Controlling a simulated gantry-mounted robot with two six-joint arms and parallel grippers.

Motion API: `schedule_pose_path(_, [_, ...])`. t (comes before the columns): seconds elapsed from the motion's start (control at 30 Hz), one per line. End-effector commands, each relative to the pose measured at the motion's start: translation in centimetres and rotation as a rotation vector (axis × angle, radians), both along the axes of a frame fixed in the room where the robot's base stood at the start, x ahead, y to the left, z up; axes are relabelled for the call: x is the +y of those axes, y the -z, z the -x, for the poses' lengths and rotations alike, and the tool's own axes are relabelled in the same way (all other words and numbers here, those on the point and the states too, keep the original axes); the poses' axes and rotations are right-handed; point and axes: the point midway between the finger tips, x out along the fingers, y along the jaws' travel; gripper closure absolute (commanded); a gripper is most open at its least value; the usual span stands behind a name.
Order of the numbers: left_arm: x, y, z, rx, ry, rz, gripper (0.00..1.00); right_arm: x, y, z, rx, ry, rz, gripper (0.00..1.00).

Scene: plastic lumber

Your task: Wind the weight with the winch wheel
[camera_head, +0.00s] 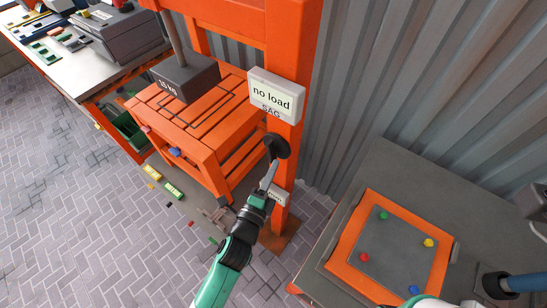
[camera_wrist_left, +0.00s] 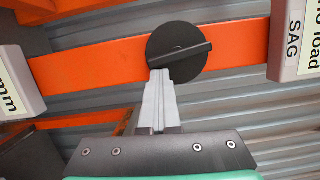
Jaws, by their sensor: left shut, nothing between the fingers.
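The black winch wheel (camera_head: 280,146) is mounted on the orange post. It also shows in the left wrist view as a round disc (camera_wrist_left: 165,40) with a bar across its face. My left gripper (camera_head: 270,172) is just below the wheel in the head view. Its fingers (camera_wrist_left: 160,76) are shut and empty, with their tips at the wheel's lower edge by the bar; I cannot tell whether they touch. The dark grey weight (camera_head: 200,80), marked in kg, hangs on a rod over the orange slatted frame.
A "no load SAG" sign (camera_head: 276,94) sits on the post above the wheel, and a smaller display (camera_head: 277,195) below it. A workbench (camera_head: 130,62) stands at left. A grey table (camera_head: 385,165) with an orange-framed panel (camera_head: 345,262) is at right. Small pieces lie on the floor.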

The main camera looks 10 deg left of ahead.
Motion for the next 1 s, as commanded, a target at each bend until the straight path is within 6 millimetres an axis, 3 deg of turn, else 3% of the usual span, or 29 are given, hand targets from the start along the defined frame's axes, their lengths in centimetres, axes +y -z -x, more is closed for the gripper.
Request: schedule_pose_path(1.0, [0.46, 0.31, -0.18, -0.044, -0.003, -0.104, 1.0, 0.0, 0.56, 0.0, 0.0, 0.0, 0.0, 0.5])
